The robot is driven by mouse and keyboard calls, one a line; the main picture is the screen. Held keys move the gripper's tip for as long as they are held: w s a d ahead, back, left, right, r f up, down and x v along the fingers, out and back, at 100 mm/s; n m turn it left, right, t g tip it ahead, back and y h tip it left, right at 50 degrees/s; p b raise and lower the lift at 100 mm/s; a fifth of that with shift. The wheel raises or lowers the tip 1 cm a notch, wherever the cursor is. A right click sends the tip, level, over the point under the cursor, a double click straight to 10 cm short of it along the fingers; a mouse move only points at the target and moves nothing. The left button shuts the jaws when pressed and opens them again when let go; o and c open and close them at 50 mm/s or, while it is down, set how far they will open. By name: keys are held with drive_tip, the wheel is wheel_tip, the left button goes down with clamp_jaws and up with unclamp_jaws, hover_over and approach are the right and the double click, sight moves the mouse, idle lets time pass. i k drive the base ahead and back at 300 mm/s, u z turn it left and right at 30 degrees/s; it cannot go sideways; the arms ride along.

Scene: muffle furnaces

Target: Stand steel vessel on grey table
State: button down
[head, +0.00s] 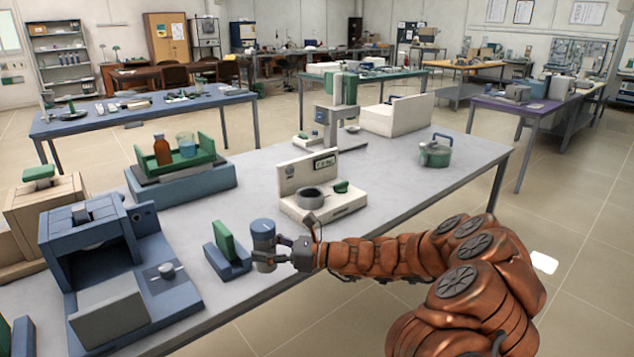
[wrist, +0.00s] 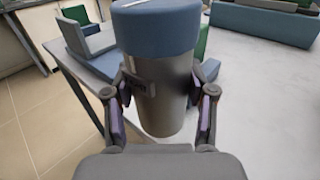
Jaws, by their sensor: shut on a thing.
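The steel vessel (head: 263,236) is a grey metal cylinder with a blue top, upright near the front edge of the grey table (head: 410,188). My gripper (head: 272,258) is shut on it from the right in the head view. In the wrist view the vessel (wrist: 163,85) sits between the two fingers of my gripper (wrist: 163,110), with its blue top nearest the camera. The table (wrist: 240,110) shows behind and below it. I cannot tell whether the vessel's base touches the table; the fingers partly hide its sides.
A blue holder with a green block (head: 226,250) stands just left of the vessel. A blue machine (head: 100,265) is farther left. A cream scale with a dark bowl (head: 322,190) stands behind to the right.

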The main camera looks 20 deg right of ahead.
sight(390, 193)
drive_tip(key=z, duration=2.6)
drive_tip(key=i, duration=1.95)
drive_tip(key=u, duration=2.75)
